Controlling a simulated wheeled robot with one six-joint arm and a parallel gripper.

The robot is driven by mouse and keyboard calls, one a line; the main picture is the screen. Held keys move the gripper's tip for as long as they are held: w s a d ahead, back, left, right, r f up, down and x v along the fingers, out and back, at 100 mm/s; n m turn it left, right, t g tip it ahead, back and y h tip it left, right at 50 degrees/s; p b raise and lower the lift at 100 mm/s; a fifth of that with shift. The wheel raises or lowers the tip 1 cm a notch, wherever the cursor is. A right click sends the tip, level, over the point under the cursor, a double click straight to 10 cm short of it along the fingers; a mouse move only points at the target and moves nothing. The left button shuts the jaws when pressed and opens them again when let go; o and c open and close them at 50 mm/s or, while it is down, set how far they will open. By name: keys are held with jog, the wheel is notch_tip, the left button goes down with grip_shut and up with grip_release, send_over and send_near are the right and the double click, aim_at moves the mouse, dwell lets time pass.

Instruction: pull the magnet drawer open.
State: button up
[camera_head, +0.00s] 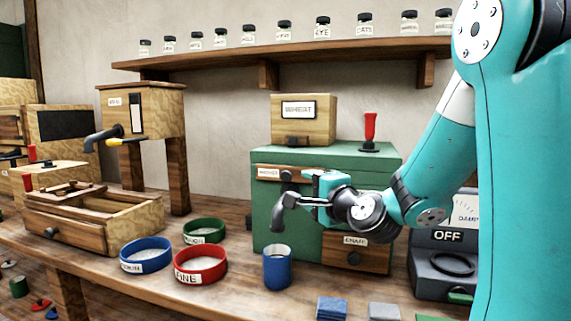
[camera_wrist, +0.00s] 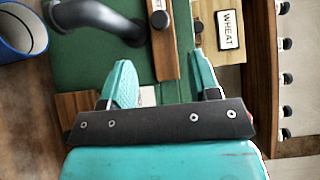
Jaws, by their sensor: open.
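The magnet drawer (camera_head: 268,173) is a narrow wooden front with a white label, high on the green cabinet (camera_head: 263,215). It looks flush with the cabinet. Its round dark knob (camera_head: 287,176) shows just left of my gripper (camera_head: 312,187). In the wrist view the drawer front (camera_wrist: 165,55) runs upward with the knob (camera_wrist: 160,20) near the top edge. My gripper (camera_wrist: 164,84) is open there, its teal fingers either side of the drawer front's line, with nothing between them in grip. The knob is beyond the fingertips. The right end of the drawer front is hidden behind my gripper in the head view.
A black curved spout (camera_head: 285,208) sticks out below the drawer. A blue cup (camera_head: 277,270) stands beneath it. The chaff drawer (camera_head: 354,252) is lower right. A wheat box (camera_head: 312,131) and a red-handled lever (camera_head: 370,130) are on top. Labelled bowls (camera_head: 200,266) stand left.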

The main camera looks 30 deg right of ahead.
aim_at(287, 178)
jog(key=w+p, duration=0.2)
jog(key=w, duration=0.2)
jog(key=w+d+p, duration=0.1)
jog(key=w+p, duration=0.2)
jog(key=w, duration=0.1)
jog(key=w+p, duration=0.3)
jog(key=w, duration=0.1)
jog(key=shift+d, duration=0.35)
jog(key=shift+w, duration=0.3)
jog(key=shift+f, duration=0.1)
